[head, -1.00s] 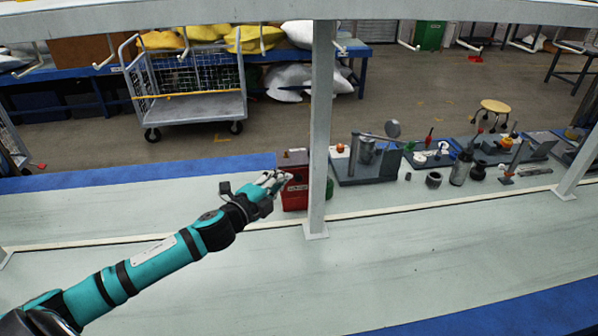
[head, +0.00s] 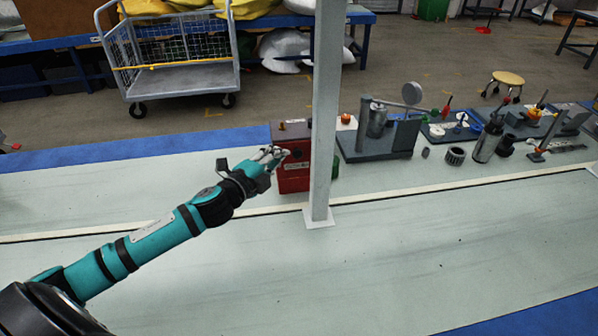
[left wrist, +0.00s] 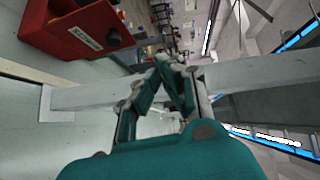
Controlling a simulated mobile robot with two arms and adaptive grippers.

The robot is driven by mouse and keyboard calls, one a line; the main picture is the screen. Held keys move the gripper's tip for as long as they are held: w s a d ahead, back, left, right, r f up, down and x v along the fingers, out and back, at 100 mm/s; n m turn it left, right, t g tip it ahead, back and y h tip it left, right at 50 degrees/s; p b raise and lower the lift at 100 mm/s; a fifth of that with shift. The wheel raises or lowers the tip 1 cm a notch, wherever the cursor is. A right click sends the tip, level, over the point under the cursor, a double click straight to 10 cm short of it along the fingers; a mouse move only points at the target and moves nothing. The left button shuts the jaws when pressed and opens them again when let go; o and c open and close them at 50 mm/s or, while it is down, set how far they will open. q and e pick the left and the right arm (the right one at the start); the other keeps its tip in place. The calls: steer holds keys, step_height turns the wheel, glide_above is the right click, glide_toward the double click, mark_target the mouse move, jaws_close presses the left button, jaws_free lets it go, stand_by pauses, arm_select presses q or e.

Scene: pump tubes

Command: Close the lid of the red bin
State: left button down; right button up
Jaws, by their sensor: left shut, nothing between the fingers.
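The red bin (head: 294,181) stands on the pale bench, just left of and partly behind a white post. It has a grey-brown top with a small knob, and a pale label on its front. It also shows in the left wrist view (left wrist: 62,22), at the upper left, with a dark round part beside the label. I cannot tell how its lid stands. My left gripper (head: 280,153) is in front of the bin's upper left part in the head view. In the left wrist view the gripper (left wrist: 172,64) is shut and empty, apart from the bin. My right gripper is not in view.
The white post (head: 322,120) rises close to the bin's right side. A dark fixture (head: 378,140) and several small parts stand further right on the bench. The bench (head: 420,260) is clear in front. A wire cart (head: 180,75) stands on the floor behind.

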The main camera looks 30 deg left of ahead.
arm_select(q)
step_height(320, 180, down, 9)
steer(key=b, duration=0.7)
steer(key=w, duration=1)
steer(key=shift+w+d+f, duration=0.25)
steer(key=shift+d+f, duration=0.05)
steer(key=shift+f, duration=0.05)
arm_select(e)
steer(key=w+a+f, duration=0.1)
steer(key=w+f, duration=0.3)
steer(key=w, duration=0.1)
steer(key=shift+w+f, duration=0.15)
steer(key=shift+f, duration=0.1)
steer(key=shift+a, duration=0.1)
